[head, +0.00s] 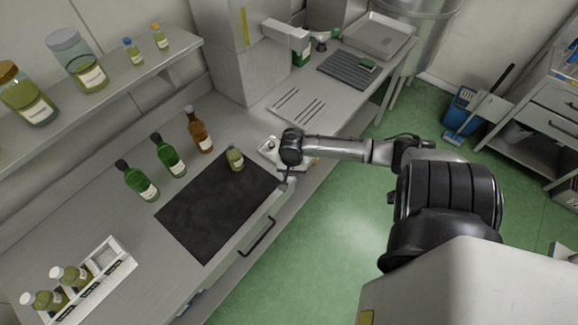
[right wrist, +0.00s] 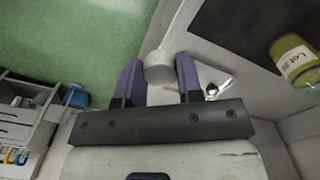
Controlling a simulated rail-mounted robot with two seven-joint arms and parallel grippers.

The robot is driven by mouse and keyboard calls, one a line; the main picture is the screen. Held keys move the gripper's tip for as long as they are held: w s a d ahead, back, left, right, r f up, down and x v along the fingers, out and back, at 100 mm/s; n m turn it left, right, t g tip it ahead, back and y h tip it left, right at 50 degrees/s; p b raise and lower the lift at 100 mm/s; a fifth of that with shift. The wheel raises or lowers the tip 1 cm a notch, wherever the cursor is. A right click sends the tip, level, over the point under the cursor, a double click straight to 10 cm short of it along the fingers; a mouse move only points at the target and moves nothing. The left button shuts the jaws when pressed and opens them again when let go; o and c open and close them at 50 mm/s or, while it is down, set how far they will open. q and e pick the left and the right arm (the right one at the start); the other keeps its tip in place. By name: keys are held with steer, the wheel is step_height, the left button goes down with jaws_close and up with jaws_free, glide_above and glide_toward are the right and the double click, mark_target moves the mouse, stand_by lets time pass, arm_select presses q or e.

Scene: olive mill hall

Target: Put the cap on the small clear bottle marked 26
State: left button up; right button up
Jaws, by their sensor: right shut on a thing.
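A small clear bottle (head: 235,160) with greenish-yellow contents and a pale label stands uncapped on the black mat (head: 205,215). It also shows at the right edge of the right wrist view (right wrist: 294,62); its label starts with "Lot", and the number is hard to read. My right gripper (head: 286,176) is to the right of the bottle, near the counter's front edge. In the right wrist view its purple fingers (right wrist: 160,75) are shut on a white cap (right wrist: 158,67), apart from the bottle. My left gripper is not in view.
A white rack (head: 112,268) holds white-capped bottles (head: 68,276) at lower left. Dark green bottles (head: 140,182) and a brown bottle (head: 200,132) stand behind the mat. A small light tray (head: 268,150) lies beside my right wrist. Most of the mat is clear.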

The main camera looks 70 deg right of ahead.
steer(key=w+a+r+n, duration=0.3)
steer(key=w+a+r, duration=0.3)
steer(key=w+a, duration=0.25)
steer(key=w+a+r+n, duration=0.3)
steer(key=w+a+r, duration=0.35)
steer(key=a, duration=0.25)
steer(key=w+a+r+n, duration=0.1)
steer(key=a+r+n, duration=0.3)
steer(key=r, duration=0.6)
steer(key=w+a+r+n, duration=0.2)
steer(key=a+r+n, duration=0.3)
steer(key=r, duration=0.5)
steer(key=shift+w+a, duration=0.15)
steer(key=shift+a, duration=1.15)
